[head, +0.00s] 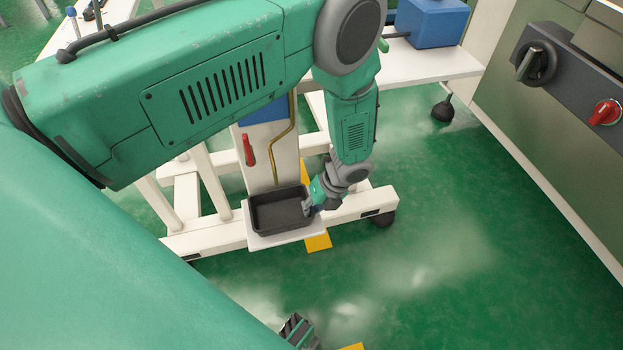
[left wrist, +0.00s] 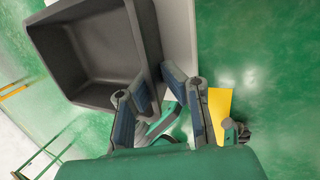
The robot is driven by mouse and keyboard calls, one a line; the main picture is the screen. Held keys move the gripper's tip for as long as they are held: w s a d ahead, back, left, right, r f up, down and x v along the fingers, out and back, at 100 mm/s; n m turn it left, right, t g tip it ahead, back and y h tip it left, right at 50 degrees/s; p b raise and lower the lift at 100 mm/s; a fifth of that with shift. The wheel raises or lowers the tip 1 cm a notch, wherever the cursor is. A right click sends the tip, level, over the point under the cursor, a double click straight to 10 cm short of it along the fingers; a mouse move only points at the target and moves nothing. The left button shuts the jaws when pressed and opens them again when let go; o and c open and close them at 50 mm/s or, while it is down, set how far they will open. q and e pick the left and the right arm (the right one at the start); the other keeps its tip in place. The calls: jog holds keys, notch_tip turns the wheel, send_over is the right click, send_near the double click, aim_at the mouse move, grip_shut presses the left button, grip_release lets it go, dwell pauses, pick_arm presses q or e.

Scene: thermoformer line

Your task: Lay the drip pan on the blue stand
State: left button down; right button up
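The drip pan (head: 281,211) is a dark grey rectangular tray, empty. It sits on a low white ledge (head: 262,241) at the foot of a white frame. In the left wrist view the pan (left wrist: 105,45) fills the upper left. My left gripper (head: 312,204) is at the pan's right edge. Its fingers (left wrist: 162,98) are apart, close to a corner of the pan; I cannot tell whether they touch it. A blue block (head: 264,112) tops the white post behind the pan, partly hidden by my left arm. What looks like my right gripper (head: 299,330) shows partly at the bottom edge.
A red handle (head: 248,150) and a brass pipe are on the white post. A blue box (head: 432,22) stands on a white table at the back. A machine panel with a red knob (head: 605,112) is at the right. Green floor to the right of the pan is clear.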

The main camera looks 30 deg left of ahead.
pick_arm(q)
jog(key=shift+w, duration=0.1)
jog(key=c, duration=1.7)
grip_release()
jog(key=p+v, duration=0.3)
jog(key=v, duration=0.9)
jog(key=shift+a+p, duration=0.1)
jog(key=shift+p, duration=0.3)
